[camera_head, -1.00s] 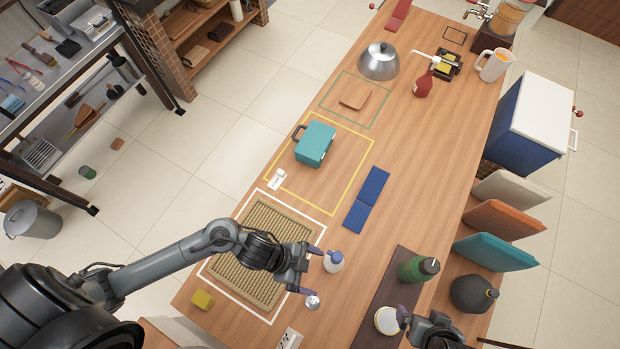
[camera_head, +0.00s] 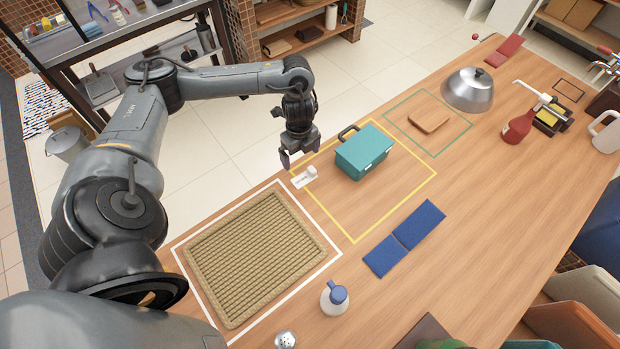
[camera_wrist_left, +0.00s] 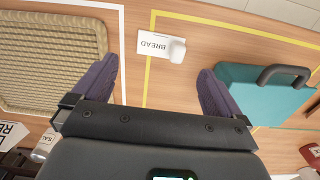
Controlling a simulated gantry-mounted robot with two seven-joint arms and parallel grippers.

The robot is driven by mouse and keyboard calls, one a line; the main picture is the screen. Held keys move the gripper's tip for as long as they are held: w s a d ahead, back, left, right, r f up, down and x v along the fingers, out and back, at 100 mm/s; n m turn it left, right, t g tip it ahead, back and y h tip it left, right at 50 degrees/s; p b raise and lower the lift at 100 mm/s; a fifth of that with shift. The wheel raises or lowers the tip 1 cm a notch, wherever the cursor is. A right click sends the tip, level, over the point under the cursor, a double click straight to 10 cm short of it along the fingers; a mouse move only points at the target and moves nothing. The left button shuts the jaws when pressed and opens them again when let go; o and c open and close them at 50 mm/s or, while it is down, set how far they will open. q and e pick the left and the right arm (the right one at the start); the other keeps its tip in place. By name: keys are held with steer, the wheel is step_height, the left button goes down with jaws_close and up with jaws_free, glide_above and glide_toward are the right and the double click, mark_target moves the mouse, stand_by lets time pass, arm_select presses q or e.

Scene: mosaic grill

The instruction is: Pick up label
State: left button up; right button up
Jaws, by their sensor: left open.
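The label (camera_head: 303,178) is a small white card with a white block at one end. It lies on the table at the left corner of the yellow outline, beside the teal case. In the left wrist view the label (camera_wrist_left: 155,47) reads "BREAD" upside down, with its block at the right end. My left gripper (camera_head: 298,158) is open and empty, just above and behind the label in the head view. In the left wrist view its two purple fingers (camera_wrist_left: 158,85) stand wide apart, with the label beyond them and between their lines. My right gripper is not seen.
The teal case (camera_head: 364,152) stands right of the label within the yellow outline. A woven mat (camera_head: 255,255) lies in the white outline. Blue pads (camera_head: 405,238), a blue-capped bottle (camera_head: 335,298) and a wooden board (camera_head: 429,118) lie around. Bare wood separates the mat and blue pads.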

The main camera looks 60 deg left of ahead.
mark_target(303, 177)
arm_select(q)
step_height(303, 177, down, 4)
steer(key=shift+d+r+b, duration=0.1)
steer(key=shift+r+b, duration=0.05)
steer(key=shift+b, duration=0.4)
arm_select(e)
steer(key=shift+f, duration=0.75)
arm_select(q)
steer(key=shift+f, duration=0.75)
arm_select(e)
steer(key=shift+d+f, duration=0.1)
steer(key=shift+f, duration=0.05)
arm_select(q)
step_height(303, 177, down, 5)
steer(key=shift+w+d+r+b, duration=0.1)
steer(key=shift+w+d+b, duration=0.05)
steer(key=shift+b, duration=0.6)
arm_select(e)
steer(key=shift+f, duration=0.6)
arm_select(q)
steer(key=c, duration=0.7)
steer(key=shift+c, duration=0.2)
